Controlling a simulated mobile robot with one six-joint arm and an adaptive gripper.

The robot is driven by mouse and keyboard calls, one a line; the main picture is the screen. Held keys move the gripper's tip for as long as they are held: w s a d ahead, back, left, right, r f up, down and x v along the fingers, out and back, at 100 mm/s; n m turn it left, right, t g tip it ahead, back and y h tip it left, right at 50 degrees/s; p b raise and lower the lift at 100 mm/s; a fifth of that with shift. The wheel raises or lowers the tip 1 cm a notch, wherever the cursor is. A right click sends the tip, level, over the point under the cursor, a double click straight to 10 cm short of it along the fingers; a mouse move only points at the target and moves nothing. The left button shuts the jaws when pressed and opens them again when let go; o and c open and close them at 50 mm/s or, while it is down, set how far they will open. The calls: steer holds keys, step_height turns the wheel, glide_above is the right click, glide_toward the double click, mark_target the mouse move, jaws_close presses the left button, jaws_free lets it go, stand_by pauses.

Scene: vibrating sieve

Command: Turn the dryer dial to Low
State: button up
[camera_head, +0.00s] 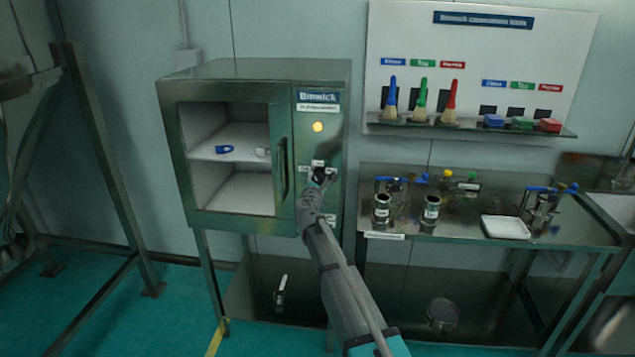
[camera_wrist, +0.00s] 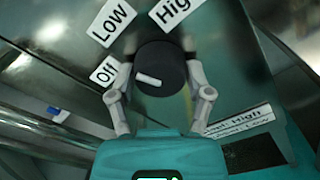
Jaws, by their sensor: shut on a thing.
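The dryer (camera_head: 255,68) is a steel cabinet on legs with a glass-fronted door at its left and a control panel at its right. Its dial (camera_wrist: 160,68) is a round black knob with a white pointer mark. In the wrist view the mark lies towards the Off label (camera_wrist: 104,72). The Low label (camera_wrist: 112,20) is above left of the dial and the High label (camera_wrist: 176,10) above right. My gripper (camera_wrist: 158,92) is shut on the dial, one finger on each side. In the head view my gripper (camera_head: 318,185) covers much of the dial.
A yellow lamp (camera_head: 318,127) glows above the dial. The door handle (camera_head: 283,168) is just left of my gripper. A steel table (camera_head: 460,235) with cups and a white tray (camera_head: 505,227) stands to the right, below a shelf of brushes (camera_head: 450,103).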

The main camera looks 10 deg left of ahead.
steer(key=shift+w+m, duration=0.1)
steer(key=shift+m, duration=1.8)
steer(key=o, duration=1.1)
steer(key=shift+o, duration=0.2)
steer(key=shift+s, duration=0.2)
steer(key=s, duration=1.1)
steer(key=shift+s+a, duration=0.2)
steer(key=shift+s, duration=0.15)
